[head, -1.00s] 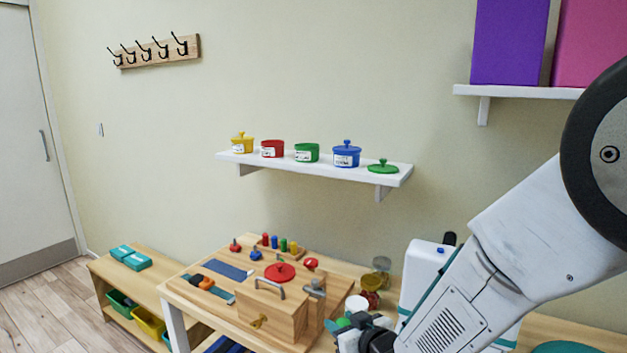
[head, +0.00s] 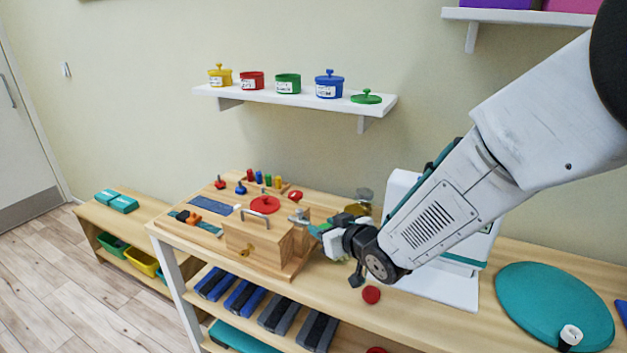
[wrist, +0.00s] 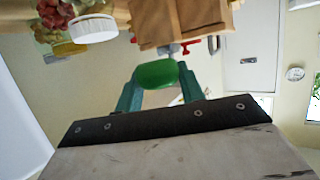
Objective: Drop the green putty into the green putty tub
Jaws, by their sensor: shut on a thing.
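My gripper (wrist: 160,90) is shut on the green putty (wrist: 156,74), a smooth rounded lump between its teal fingertips in the wrist view. In the head view my gripper (head: 318,231) is over the bench, just right of the wooden activity box; the putty is hard to make out there. The green putty tub (head: 288,84) stands upright on the white wall shelf, between the red and blue tubs, with no lid on it. It is well above my gripper, up and to the left. A green lid (head: 367,98) lies at the shelf's right end. The tub's inside is hidden.
The shelf (head: 300,98) also holds a yellow tub (head: 220,76), a red tub (head: 252,81) and a blue tub (head: 330,85). The wooden box (head: 262,237) and glass jars (head: 360,203) are close to my gripper. The wall between bench and shelf is clear.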

